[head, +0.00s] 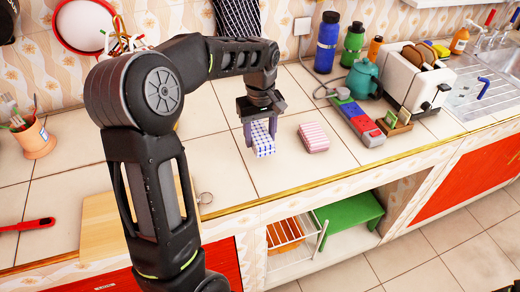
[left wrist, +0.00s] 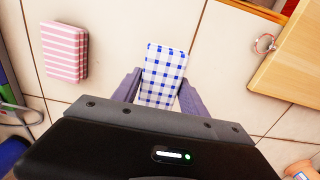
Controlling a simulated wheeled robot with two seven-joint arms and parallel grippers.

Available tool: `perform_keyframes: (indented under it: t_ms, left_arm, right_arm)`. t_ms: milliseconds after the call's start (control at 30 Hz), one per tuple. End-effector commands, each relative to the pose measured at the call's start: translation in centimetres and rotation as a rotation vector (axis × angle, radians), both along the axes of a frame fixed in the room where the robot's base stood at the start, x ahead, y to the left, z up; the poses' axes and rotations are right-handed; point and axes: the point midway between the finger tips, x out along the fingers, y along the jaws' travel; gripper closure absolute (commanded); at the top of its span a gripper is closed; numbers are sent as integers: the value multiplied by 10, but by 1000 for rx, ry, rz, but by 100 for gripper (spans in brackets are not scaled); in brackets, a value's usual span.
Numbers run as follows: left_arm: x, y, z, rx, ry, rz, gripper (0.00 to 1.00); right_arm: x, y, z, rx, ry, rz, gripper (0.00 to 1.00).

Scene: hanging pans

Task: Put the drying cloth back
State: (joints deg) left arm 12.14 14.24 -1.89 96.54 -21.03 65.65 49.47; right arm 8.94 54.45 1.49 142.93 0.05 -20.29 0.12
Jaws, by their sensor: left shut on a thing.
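A folded blue-and-white checked cloth (head: 263,146) is between the fingers of my left gripper (head: 262,141), over the tiled counter. In the left wrist view the cloth (left wrist: 164,72) sticks out past the purple fingers, which are shut on its sides. I cannot tell whether it touches the counter. A folded pink-and-white striped cloth (head: 314,137) lies flat to its right, apart from it; it also shows in the left wrist view (left wrist: 65,52). A dark striped cloth (head: 237,18) hangs on the back wall. My right gripper is not in view.
A cutting board (head: 103,226) lies at the front left edge. Open shelves below hold an orange basket (head: 285,235) and green stool (head: 349,212).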

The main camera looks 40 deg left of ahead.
Motion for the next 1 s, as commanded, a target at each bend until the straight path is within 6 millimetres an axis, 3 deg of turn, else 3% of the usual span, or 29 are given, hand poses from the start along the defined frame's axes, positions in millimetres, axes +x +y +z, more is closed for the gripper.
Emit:
perform_keyframes:
  t_ms: [133, 467, 733, 1000]
  left_arm:
    - [0, 0, -17, 1, 1, 0, 82]
    - [0, 0, -20, 0, 1, -1, 82]
    - [-1, 0, -53, -1, 2, 0, 82]
    - [0, 0, -56, -1, -1, 0, 82]
  right_arm:
    - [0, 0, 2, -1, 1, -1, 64]
    - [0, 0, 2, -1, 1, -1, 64]
    - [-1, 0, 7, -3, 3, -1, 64]
    - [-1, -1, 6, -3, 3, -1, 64]
